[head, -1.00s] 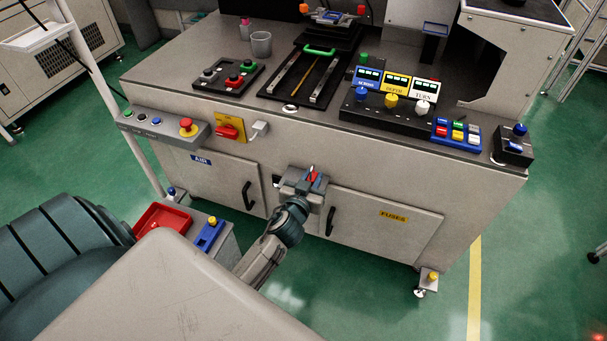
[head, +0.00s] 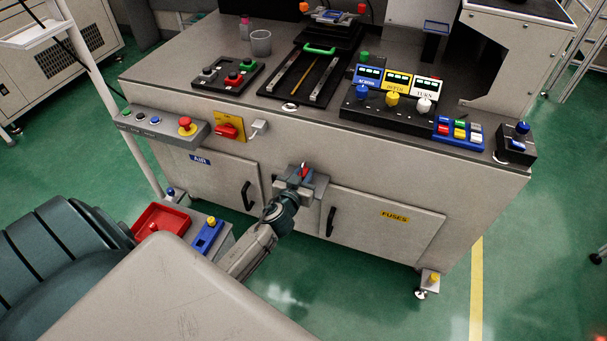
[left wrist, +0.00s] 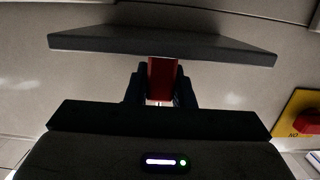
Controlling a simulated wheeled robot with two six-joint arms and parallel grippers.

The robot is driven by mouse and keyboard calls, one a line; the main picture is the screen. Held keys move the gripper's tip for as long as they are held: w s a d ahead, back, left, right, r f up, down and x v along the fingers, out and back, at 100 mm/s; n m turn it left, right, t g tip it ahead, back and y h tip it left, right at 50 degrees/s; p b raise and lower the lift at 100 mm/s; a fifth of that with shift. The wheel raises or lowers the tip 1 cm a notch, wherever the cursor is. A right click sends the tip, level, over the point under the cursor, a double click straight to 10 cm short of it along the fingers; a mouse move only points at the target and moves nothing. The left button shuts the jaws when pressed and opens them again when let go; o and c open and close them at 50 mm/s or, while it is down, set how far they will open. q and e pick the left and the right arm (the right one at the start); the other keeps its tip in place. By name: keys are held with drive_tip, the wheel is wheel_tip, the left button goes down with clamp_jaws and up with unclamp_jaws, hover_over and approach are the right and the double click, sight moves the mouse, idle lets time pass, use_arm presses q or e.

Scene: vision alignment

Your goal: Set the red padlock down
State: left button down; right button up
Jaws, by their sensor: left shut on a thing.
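The red padlock (head: 304,170) shows as a small red piece between the fingers of my left gripper (head: 302,178). In the left wrist view the red padlock (left wrist: 162,75) is held between the dark fingers (left wrist: 160,88); its lower part is hidden. My left gripper is shut on it, in front of the cabinet's front face, near the inner edge of the right door. My right gripper is not in view.
A red tray (head: 146,217) and a blue block with a yellow knob (head: 208,236) sit at lower left. The yellow plate with a red switch (head: 229,130) is on the cabinet front, left of my gripper. Control boxes stand on the bench top (head: 190,60).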

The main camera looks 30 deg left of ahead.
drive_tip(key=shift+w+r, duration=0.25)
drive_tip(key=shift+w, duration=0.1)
use_arm(q)
drive_tip(key=c, duration=1.3)
unclamp_jaws()
drive_tip(key=shift+o, duration=0.2)
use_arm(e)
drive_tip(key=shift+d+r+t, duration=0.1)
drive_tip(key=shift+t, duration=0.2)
